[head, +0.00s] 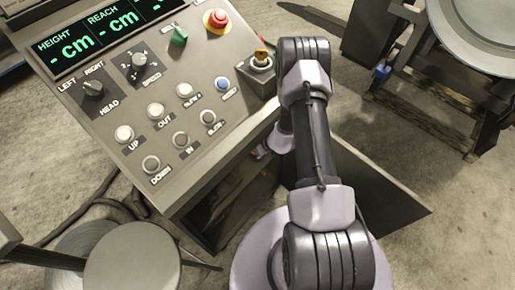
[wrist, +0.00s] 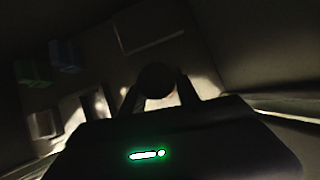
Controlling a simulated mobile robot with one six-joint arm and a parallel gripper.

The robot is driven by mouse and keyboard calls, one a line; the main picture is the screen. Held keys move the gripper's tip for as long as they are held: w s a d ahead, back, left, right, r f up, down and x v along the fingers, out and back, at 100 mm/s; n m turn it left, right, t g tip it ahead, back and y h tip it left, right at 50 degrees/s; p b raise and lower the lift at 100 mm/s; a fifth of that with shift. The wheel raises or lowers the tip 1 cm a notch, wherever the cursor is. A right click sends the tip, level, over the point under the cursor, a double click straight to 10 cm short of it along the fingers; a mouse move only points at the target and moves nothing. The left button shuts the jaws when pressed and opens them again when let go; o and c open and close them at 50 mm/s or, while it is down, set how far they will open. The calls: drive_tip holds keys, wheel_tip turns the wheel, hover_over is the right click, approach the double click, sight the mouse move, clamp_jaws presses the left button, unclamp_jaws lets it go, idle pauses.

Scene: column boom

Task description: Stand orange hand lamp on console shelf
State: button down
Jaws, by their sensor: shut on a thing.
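In the wrist view my gripper (wrist: 158,92) is shut on a dark rounded thing (wrist: 155,78), which I take to be the orange hand lamp; its colour is lost in shadow. In the head view my arm bends down beside the console (head: 215,165), and its end goes in under the control panel. The gripper and the lamp are hidden there. The shelf's opening (head: 245,195) shows only as a dark space below the panel. I cannot tell whether the lamp touches the shelf.
In the wrist view a dim blue box (wrist: 66,55) and a greenish one (wrist: 32,72) stand at upper left. A round stool seat (head: 132,257) is left of my base. A cable (head: 100,195) lies on the floor. A stand with a round pan (head: 485,35) is at upper right.

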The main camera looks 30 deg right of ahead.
drive_tip(key=shift+s+f, duration=0.1)
drive_tip(key=shift+f, duration=0.2)
drive_tip(key=c, duration=0.9)
unclamp_jaws()
drive_tip(key=shift+r, duration=0.1)
drive_tip(key=shift+r+p, duration=0.3)
drive_tip(key=shift+s+d+r+p, duration=0.1)
drive_tip(key=shift+s+r+p, duration=0.25)
drive_tip(key=shift+r+p, duration=0.3)
drive_tip(key=s+d+p, duration=0.2)
drive_tip(key=s+p, duration=0.1)
drive_tip(key=s, duration=0.8)
drive_tip(key=shift+s+f, duration=0.35)
drive_tip(key=shift+s, duration=0.05)
drive_tip(key=shift+d, duration=0.15)
